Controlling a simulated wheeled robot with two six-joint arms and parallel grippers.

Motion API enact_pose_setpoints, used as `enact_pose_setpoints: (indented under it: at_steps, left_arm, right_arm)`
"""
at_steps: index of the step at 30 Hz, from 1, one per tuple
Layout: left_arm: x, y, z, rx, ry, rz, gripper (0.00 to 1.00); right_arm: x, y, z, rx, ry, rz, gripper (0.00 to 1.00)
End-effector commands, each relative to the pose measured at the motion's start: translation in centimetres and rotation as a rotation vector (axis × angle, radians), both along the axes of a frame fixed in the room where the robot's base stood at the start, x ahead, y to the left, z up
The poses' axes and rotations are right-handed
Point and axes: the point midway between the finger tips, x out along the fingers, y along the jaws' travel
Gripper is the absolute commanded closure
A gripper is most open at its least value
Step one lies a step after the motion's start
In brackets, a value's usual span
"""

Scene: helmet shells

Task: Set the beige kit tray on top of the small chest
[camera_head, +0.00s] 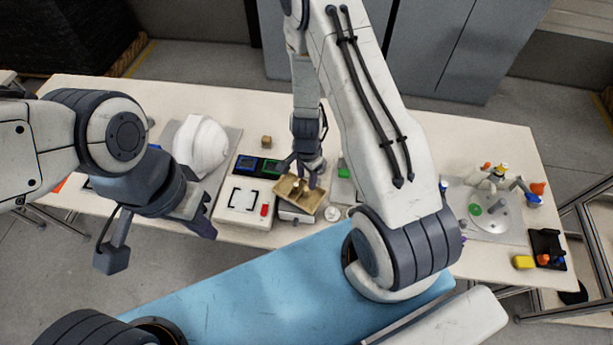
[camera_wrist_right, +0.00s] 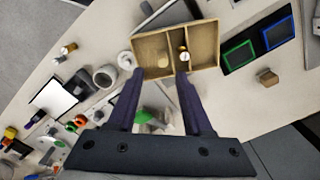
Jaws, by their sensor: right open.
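The beige kit tray (camera_head: 289,194) is a shallow open box with dividers; it also shows in the right wrist view (camera_wrist_right: 205,35). It lies over the small chest (camera_head: 296,217), covering most of its top, and appears to rest on it; contact is hidden. Small items lie in its compartments. My right gripper (camera_head: 299,176) is at the tray's far wall, jaws apart, with its fingertips (camera_wrist_right: 160,74) close to the wall. Whether they touch it is unclear. My left gripper (camera_head: 158,243) is open and empty, in front of the table's left part.
A white helmet shell (camera_head: 201,146) stands to the left. A white box with a red button (camera_head: 243,201) is just left of the chest. Green and blue framed bins (camera_head: 257,166) and a wooden cube (camera_head: 266,142) lie behind. A round fixture (camera_head: 489,212) stands far right.

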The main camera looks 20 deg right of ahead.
Motion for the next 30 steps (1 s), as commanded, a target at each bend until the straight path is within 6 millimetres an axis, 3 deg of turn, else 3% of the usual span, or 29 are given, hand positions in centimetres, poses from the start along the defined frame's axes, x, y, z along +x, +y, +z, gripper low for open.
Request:
enact_pose_setpoints:
  at_steps: [1, 6, 17, 20, 23, 26, 30]
  left_arm:
    - [0.0, 0.0, 1.7, 0.0, 0.0, 0.001, 1.0]
    - [0.0, 0.0, 3.9, 0.0, 0.0, 0.003, 1.0]
    - [0.0, 0.0, 4.6, 0.001, 0.001, 0.004, 1.0]
    - [0.0, 0.0, 4.6, 0.001, 0.001, 0.004, 1.0]
    - [0.0, 0.0, 4.6, 0.001, 0.001, 0.004, 1.0]
    - [0.0, 0.0, 4.6, 0.001, 0.001, 0.004, 1.0]
    - [0.0, 0.0, 4.5, 0.001, 0.001, 0.004, 1.0]
  right_arm:
    - [0.0, 0.0, 1.7, 0.0, 0.0, 0.0, 0.5]
    - [0.0, 0.0, 3.9, 0.0, 0.0, 0.001, 0.5]
    - [0.2, 0.7, 6.2, 0.007, -0.007, 0.043, 0.5]
    - [0.7, 2.8, 9.1, 0.02, -0.021, 0.177, 0.5]
    - [0.3, 6.4, 13.7, 0.04, -0.037, 0.41, 0.5]
    - [-1.4, 10.1, 18.7, 0.059, -0.05, 0.692, 0.5]
    - [-5.7, 14.0, 25.0, 0.073, -0.066, 1.085, 0.5]
